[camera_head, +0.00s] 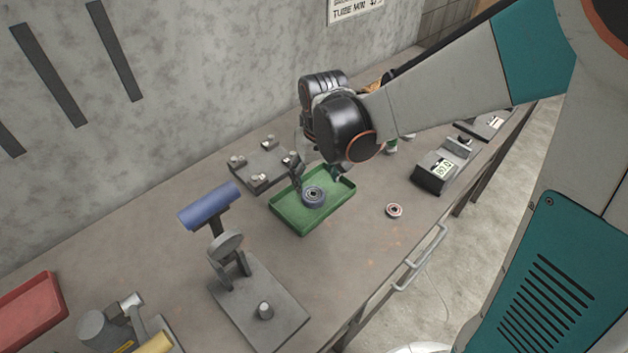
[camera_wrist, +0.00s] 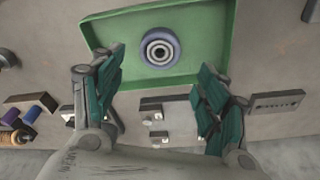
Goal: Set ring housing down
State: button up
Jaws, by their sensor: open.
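The ring housing (camera_head: 313,197) is a round blue-grey ring with a dark centre. It rests in the green tray (camera_head: 335,211) on the workbench. In the wrist view the ring housing (camera_wrist: 160,47) lies flat on the tray floor, with the tray's wall (camera_wrist: 88,30) around it. My gripper (camera_wrist: 160,85) is open, its two teal-padded fingers spread wide on either side and apart from the ring. In the head view my gripper (camera_head: 318,180) is over the tray, partly hidden by my wrist.
A stand with a blue cylinder (camera_head: 209,207) is to the left. A red tray (camera_head: 30,305) is far left.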

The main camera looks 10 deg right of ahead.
jog(key=s+d+r+m+t, duration=0.1)
jog(key=s+d+r+t, duration=0.1)
jog(key=s+d+r, duration=0.3)
jog(key=s+d+r+m+t+p, duration=0.1)
jog(key=s+d+r+t, duration=0.2)
jog(key=s+r, duration=0.6)
jog(key=shift+s+d+r, duration=0.2)
jog(key=shift+s+d, duration=0.65)
jog(key=shift+d, duration=0.1)
jog(key=shift+f, duration=0.1)
dwell(0.4)
